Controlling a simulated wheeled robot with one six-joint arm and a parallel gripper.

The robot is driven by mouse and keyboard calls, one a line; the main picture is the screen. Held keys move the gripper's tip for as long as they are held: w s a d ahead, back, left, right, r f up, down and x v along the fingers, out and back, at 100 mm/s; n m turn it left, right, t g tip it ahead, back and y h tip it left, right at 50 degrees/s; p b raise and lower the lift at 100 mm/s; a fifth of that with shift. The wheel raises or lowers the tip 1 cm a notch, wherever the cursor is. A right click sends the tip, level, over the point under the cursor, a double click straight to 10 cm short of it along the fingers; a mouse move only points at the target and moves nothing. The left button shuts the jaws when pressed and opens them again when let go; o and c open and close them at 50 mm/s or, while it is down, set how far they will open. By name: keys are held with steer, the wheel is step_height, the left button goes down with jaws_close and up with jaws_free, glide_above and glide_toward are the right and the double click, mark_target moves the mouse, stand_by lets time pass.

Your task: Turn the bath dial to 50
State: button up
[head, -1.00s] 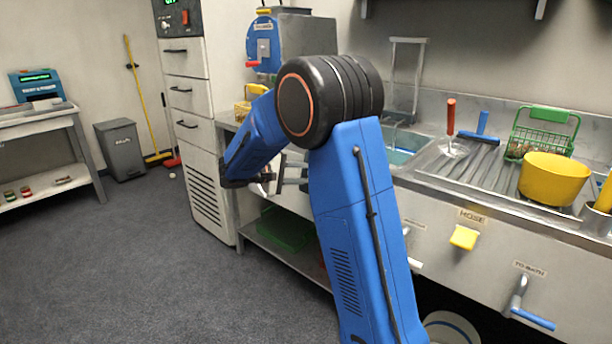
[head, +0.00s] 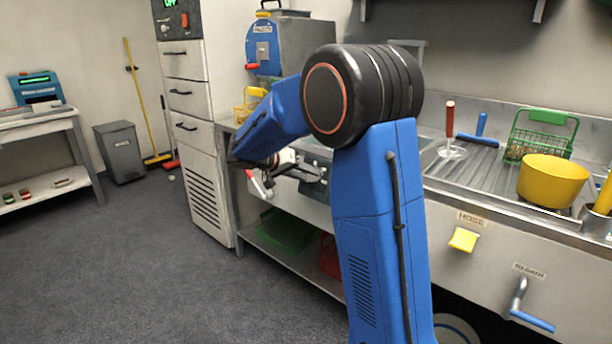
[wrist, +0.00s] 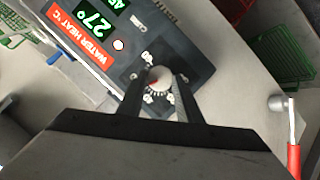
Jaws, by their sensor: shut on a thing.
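The bath dial (wrist: 160,76) is a small pale round knob with a red mark, ringed by a printed scale. In the head view, my gripper (head: 304,172) is at the dark panel (head: 320,186) on the counter front; the dial is hidden there.
A red-handled lever (wrist: 292,140) is to the right of the panel in the wrist view. Green baskets (head: 285,230) lie on the shelf below. A yellow bowl (head: 553,180) and a green wire basket (head: 540,140) stand on the drainboard.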

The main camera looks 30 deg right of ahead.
steer(key=m, duration=0.1)
steer(key=m+t, duration=0.1)
steer(key=m+y, duration=0.1)
steer(key=m, duration=0.1)
steer(key=shift+s+d, duration=0.1)
steer(key=shift+s, duration=0.15)
steer(key=shift+t, duration=0.3)
stand_by(0.3)
steer(key=o, duration=1)
steer(key=shift+o, duration=0.2)
steer(key=v, duration=1.7)
steer(key=shift+r, duration=0.3)
steer(key=shift+s, duration=0.15)
